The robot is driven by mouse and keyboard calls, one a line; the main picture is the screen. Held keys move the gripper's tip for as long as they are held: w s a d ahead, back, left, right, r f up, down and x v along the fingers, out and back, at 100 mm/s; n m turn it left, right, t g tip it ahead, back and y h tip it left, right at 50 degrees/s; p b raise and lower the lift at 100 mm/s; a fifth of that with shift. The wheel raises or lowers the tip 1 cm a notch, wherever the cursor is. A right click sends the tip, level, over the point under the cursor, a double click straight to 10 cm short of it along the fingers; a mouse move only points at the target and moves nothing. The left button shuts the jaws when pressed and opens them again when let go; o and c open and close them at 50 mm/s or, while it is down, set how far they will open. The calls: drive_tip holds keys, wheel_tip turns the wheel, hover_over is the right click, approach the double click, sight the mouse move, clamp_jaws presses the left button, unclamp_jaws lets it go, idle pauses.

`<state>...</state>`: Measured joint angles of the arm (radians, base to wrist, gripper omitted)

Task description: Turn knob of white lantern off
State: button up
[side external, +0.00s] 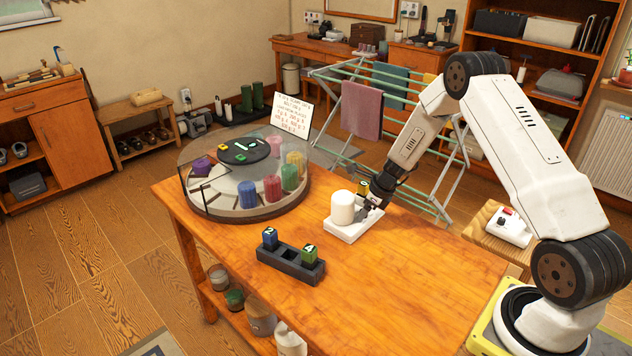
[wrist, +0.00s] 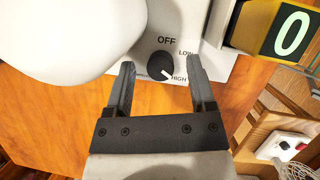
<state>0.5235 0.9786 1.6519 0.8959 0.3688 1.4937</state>
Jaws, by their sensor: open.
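The white lantern (side external: 343,208) stands on a square white base (side external: 345,232) on the wooden table. In the wrist view, its white body (wrist: 60,40) fills the upper left. The black knob (wrist: 160,66) sits on the base with OFF, LOW and HIGH printed around it. The knob's white pointer line aims at the lower right, towards HIGH. My gripper (wrist: 160,72) is open, with one finger on each side of the knob and visible gaps between. In the side view, my gripper (side external: 370,204) is at the right of the lantern; the knob is hard to make out there.
A yellow and black block marked 0 (wrist: 286,35) is close to the right of the base. A black holder (side external: 290,264) with a blue and a green block stands in front. A round clear-walled case (side external: 245,212) with coloured cylinders is at the left. The table's right front is clear.

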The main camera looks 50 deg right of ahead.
clamp_jaws()
drive_tip(key=shift+n, duration=0.4)
drive_tip(key=shift+w+d+n+g+y, duration=0.1)
drive_tip(key=shift+n+g+y, duration=0.35)
drive_tip(key=shift+n, duration=0.75)
drive_tip(key=n+g+y, duration=0.1)
drive_tip(key=n, duration=0.3)
drive_tip(key=shift+w+d+n, duration=0.1)
drive_tip(key=shift+n, duration=0.2)
drive_tip(key=n, duration=0.2)
drive_tip(key=n+g+y, duration=0.1)
drive_tip(key=n, duration=0.1)
drive_tip(key=shift+w+g, duration=0.1)
drive_tip(key=shift+g, duration=0.15)
drive_tip(key=shift+w+n+g, duration=0.1)
drive_tip(key=shift+n+g, duration=0.7)
drive_tip(key=shift+n, duration=1.3)
